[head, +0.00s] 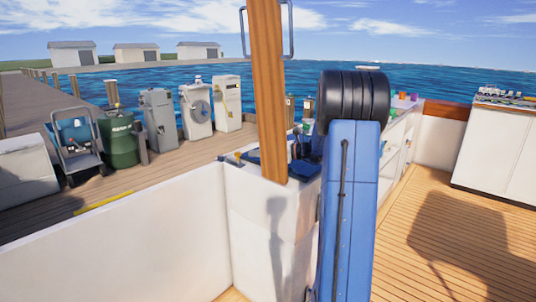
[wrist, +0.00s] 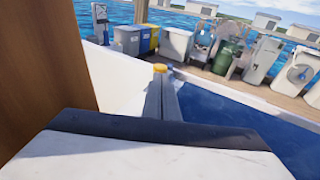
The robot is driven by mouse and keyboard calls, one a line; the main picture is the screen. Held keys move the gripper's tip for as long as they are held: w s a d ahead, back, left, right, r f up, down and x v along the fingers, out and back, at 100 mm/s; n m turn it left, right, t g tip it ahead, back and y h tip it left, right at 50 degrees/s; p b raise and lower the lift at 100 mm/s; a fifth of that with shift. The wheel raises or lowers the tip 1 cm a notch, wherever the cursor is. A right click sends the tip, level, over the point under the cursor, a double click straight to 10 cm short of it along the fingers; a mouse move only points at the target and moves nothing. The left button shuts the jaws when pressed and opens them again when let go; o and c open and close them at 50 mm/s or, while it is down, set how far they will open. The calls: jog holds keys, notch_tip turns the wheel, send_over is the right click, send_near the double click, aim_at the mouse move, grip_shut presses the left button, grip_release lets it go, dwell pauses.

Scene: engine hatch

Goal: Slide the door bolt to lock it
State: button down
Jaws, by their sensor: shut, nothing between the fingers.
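A tall brown wooden door (head: 267,90) stands nearly edge-on in the head view, with a grey metal handle showing on either side near its top. Brown wood, likely the same door (wrist: 40,60), fills the left of the wrist view. I cannot make out the door bolt in either view. My gripper (wrist: 160,74) is shut and empty, its yellow-tipped fingers pointing away from the wrist camera. In the head view the gripper (head: 235,158) appears small, just left of the door and above the white wall. I cannot tell whether it touches anything.
A white wall (head: 110,255) runs along the boat's side. Beyond it, the dock holds a green barrel (head: 118,140), a cart (head: 75,145) and several grey and white machines. A white cabinet (head: 497,150) stands far right. Open wooden deck (head: 440,245) lies at right.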

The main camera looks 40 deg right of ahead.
jog(key=shift+x, duration=1.7)
jog(key=w, duration=0.2)
jog(key=w+a, duration=0.1)
jog(key=w, duration=0.1)
jog(key=shift+d, duration=0.1)
jog(key=shift+s+d, duration=0.25)
jog(key=shift+s, duration=0.05)
jog(key=v, duration=1.3)
jog(key=shift+d+r, duration=0.1)
jog(key=shift+d, duration=0.05)
